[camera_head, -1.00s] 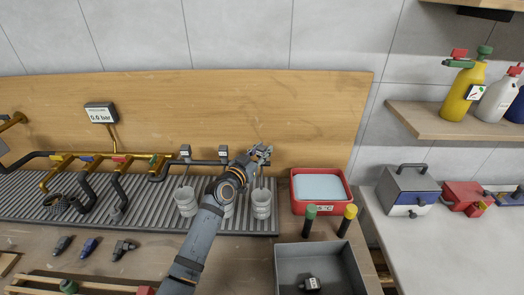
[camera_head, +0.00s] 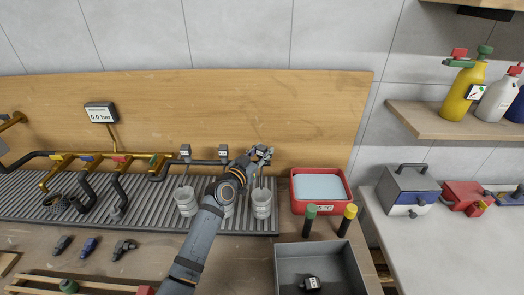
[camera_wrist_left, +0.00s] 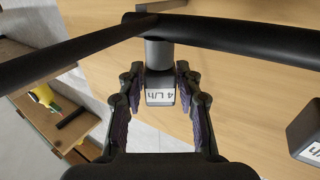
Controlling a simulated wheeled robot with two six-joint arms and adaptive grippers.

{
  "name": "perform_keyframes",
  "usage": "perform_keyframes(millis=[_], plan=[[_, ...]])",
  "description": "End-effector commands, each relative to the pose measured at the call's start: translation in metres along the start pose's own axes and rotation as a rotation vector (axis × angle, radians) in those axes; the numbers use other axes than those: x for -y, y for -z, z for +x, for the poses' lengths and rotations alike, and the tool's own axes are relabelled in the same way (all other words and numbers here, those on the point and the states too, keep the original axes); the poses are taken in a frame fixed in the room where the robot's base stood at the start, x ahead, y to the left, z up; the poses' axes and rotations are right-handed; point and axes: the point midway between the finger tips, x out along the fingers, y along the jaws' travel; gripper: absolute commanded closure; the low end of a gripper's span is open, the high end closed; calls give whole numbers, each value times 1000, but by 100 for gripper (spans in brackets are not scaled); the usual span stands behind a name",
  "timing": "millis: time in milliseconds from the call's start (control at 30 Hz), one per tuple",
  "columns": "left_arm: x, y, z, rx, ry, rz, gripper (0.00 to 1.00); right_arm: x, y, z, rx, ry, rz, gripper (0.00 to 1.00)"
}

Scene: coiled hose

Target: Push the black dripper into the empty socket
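The black dripper (camera_wrist_left: 160,86), a dark block with a white "4 L/h" label, shows between the finger pads of my left gripper (camera_wrist_left: 160,72) in the left wrist view. In the head view my left gripper (camera_head: 260,153) is at the right end of the pipe, above the right cup. The empty socket itself is hidden by the gripper and dripper, and I cannot tell how deep the dripper sits. My right gripper is not in view.
Two fitted drippers (camera_head: 185,150) (camera_head: 223,151) stand on the pipe to the left. White cups (camera_head: 262,202) stand on the ribbed tray below. A red basin (camera_head: 320,211) and a grey bin (camera_head: 318,258) holding another dripper (camera_head: 312,284) are at the right. A wooden board (camera_head: 230,110) stands behind.

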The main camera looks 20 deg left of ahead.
Motion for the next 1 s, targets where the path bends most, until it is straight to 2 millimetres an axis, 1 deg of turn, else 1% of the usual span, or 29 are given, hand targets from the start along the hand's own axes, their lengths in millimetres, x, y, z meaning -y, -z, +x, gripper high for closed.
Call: perform_keyframes(millis=[33, 100, 367, 467, 567, 800, 900, 1000], plan=[[0, 1, 0, -3, 0, 0, 55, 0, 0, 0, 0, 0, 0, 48], [0, 2, 0, -4, 0, 0, 47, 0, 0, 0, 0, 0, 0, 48], [0, 4, 0, -7, 1, 1, 47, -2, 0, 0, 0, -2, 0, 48], [1, 3, -6, -7, 2, 3, 47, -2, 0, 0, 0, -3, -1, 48], [0, 2, -24, -5, 1, 5, 47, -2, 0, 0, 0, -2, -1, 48], [0, 1, -84, -2, 0, 8, 47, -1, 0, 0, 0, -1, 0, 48], [0, 1, -102, -3, -1, 6, 47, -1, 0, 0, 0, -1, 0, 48], [0, 1, -114, -3, 1, 6, 47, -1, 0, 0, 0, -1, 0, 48]])
